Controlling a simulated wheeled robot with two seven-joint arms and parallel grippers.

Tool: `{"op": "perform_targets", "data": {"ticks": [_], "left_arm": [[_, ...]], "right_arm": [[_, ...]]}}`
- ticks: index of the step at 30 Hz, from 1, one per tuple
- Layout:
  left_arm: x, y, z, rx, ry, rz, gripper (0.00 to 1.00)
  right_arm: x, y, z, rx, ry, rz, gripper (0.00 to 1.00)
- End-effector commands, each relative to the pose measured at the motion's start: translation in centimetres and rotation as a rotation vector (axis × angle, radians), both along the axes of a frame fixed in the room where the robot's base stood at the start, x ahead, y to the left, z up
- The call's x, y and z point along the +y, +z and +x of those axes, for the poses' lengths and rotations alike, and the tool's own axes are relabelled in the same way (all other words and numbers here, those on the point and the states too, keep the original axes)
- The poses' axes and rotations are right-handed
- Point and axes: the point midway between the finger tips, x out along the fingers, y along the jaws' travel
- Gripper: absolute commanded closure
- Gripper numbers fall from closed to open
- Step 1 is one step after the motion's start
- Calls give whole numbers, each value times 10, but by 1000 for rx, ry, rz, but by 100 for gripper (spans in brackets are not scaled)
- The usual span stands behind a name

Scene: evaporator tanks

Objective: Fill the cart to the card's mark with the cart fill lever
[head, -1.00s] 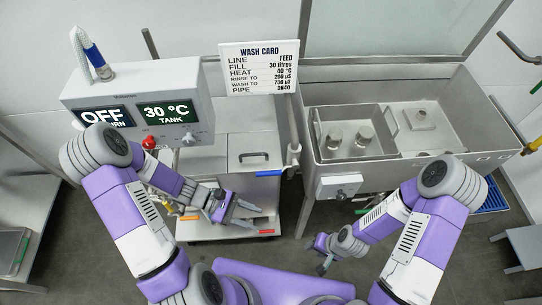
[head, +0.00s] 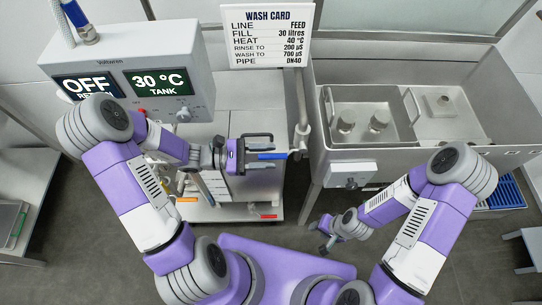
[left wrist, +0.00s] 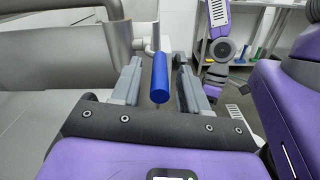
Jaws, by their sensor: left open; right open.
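The wash card (head: 265,38) reads LINE FEED, FILL 30 litres, HEAT 40 °C. A blue-handled lever (head: 275,156) sticks out leftward from the pipe fitting between the cart and the sinks. I cannot read a label on it. My left gripper (head: 272,151) is open, with its fingers on either side of the blue handle. In the left wrist view the blue handle (left wrist: 159,82) lies between the open fingers, with a gap visible on both sides. The cart (head: 240,205) stands below, partly hidden by my left arm. My right gripper (head: 322,240) is open and empty, low before the sinks.
The control box (head: 130,75) shows OFF and 30 °C TANK. A steel sink unit (head: 400,160) with a knob box (head: 350,174) stands at the right. An orange-tipped handle (head: 187,200) and a red one (head: 266,216) are low on the cart. Floor is clear between my arms.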

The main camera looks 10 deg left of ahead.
Motion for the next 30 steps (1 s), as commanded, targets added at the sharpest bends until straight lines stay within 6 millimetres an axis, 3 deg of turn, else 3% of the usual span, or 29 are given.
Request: {"op": "perform_targets", "data": {"ticks": [4, 13, 22, 30], "left_arm": [[-13, -1, 3, 0, -1, 1, 56], [-16, 0, 4, 0, 0, 1, 56], [-15, 0, 4, 0, 0, 1, 100], [-15, 0, 4, 0, 0, 1, 100]], "right_arm": [[0, -4, 0, 0, 0, 0, 57], [0, -4, 0, 0, 0, 0, 57], [0, -4, 0, 0, 0, 0, 57], [0, -4, 0, 0, 0, 0, 57]]}}
